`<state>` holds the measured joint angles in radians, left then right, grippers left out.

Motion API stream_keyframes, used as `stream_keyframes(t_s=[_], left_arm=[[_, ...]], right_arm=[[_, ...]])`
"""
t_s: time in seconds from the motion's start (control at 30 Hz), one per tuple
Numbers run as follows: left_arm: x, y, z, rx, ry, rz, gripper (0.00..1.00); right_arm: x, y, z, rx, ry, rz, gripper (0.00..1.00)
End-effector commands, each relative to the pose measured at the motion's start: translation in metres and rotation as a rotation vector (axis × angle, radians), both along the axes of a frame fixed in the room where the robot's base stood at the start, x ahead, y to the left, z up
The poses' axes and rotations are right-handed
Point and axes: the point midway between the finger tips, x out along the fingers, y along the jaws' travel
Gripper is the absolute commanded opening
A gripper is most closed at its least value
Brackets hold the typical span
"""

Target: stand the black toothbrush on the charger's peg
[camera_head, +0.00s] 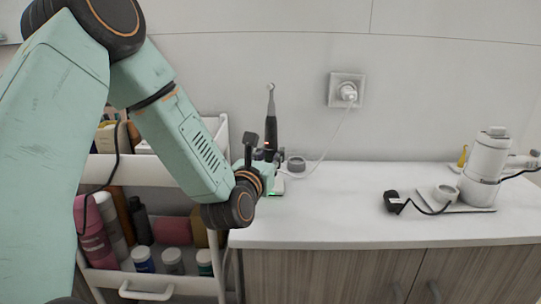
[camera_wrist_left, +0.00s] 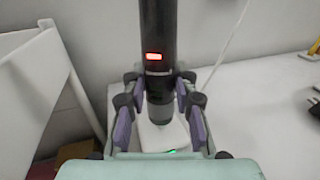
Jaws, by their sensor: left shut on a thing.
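The black toothbrush (camera_head: 271,127) stands upright near the wall at the counter's left end, with an orange-red light on its handle. My left gripper (camera_head: 268,158) is shut on its lower handle. The left wrist view shows the toothbrush (camera_wrist_left: 158,40) between the purple-padded fingers of the gripper (camera_wrist_left: 160,110). The white charger (camera_head: 278,186) with a green light lies below it. In the wrist view, the handle's lower end is over the charger (camera_wrist_left: 165,136). The peg is hidden, and I cannot tell whether the brush rests on it. My right gripper is not in view.
A grey round object (camera_head: 296,163) sits beside the toothbrush. A white cord runs up to the wall outlet (camera_head: 346,90). The cart (camera_head: 150,171) with bottles is at left. A white appliance (camera_head: 486,165) and a black plug (camera_head: 392,201) are at right. The counter's middle is clear.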

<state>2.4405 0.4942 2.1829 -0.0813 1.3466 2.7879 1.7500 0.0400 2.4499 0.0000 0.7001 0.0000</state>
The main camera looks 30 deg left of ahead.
Motion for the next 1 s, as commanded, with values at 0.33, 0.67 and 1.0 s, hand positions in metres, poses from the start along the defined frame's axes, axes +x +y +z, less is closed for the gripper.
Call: stream_keyframes(t_s=[0.33,0.67,1.0], left_arm=[[0.0007,0.0002,0.0004,0.001,-0.003,0.000,0.00],[0.0017,0.0004,0.0009,0.000,-0.002,0.000,0.00],[0.0017,0.0003,-0.0020,0.000,-0.002,0.000,0.00]], right_arm=[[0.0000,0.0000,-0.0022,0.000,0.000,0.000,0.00],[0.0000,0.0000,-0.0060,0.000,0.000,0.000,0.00],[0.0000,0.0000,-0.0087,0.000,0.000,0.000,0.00]])
